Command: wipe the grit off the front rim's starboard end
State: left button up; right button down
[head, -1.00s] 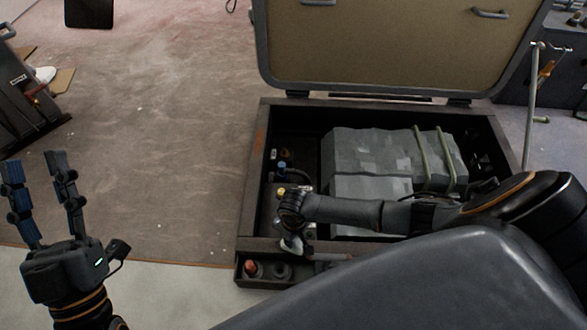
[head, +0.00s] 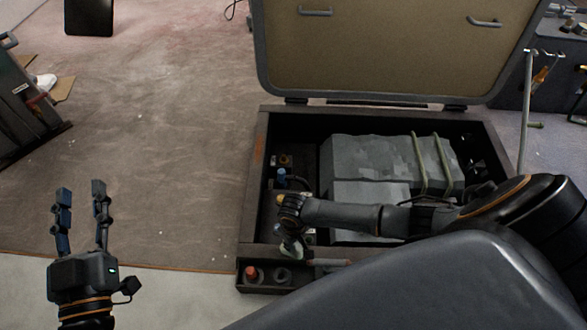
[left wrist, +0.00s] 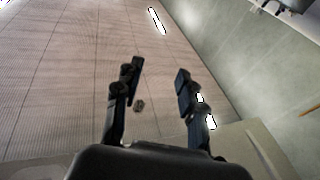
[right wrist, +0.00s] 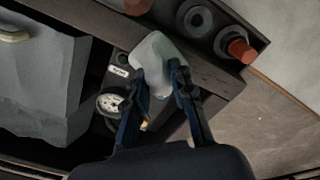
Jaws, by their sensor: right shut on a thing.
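My right gripper (right wrist: 160,72) is shut on a pale grey-green, cloth-like piece (right wrist: 157,56). The piece also shows in the head view (head: 291,248), at the left part of the front rim (head: 262,251) of an open dark locker. In the right wrist view it overlaps the dark rim (right wrist: 212,72); I cannot tell whether it touches. The gripper partly hides the rim, and I cannot make out grit there. My left gripper (head: 82,188) is open and empty over the floor at the left; its spread fingers also show in the left wrist view (left wrist: 158,85).
Large grey blocks (head: 370,180) with greenish straps fill the locker's middle. A gauge (right wrist: 109,104) sits inside near the rim. A red-capped fitting (head: 250,274) and a dark ring (head: 282,275) are in front. The raised lid (head: 390,50) stands behind.

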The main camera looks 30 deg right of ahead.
jog(key=shift+r+p, duration=0.35)
jog(key=shift+r, duration=0.05)
jog(key=shift+r+p, duration=0.25)
jog(key=shift+p, duration=0.1)
jog(key=shift+r+p, duration=0.3)
jog(key=shift+p, duration=0.05)
pick_arm(q)
jog(key=shift+s+a+f+g+y, duration=1.45)
jog(key=shift+f+g, duration=2.15)
jog(key=shift+f, duration=2.1)
pick_arm(e)
jog(key=shift+r+p, duration=0.55)
jog(key=shift+p, duration=0.05)
jog(key=shift+r+p, duration=0.3)
jog(key=shift+p, duration=0.1)
jog(key=shift+r+p, duration=0.3)
jog(key=shift+p, duration=0.1)
jog(key=shift+r+p, duration=0.25)
jog(key=shift+p, duration=0.05)
pick_arm(q)
jog(key=s+a+f+g+y, duration=0.1)
jog(key=s+a+f+g, duration=0.3)
jog(key=s+f+g, duration=0.3)
jog(key=s, duration=0.3)
jog(key=shift+s+a+f+n+g, duration=0.25)
jog(key=shift+s+a+n+g, duration=0.05)
jog(key=shift+s+a+n, duration=0.1)
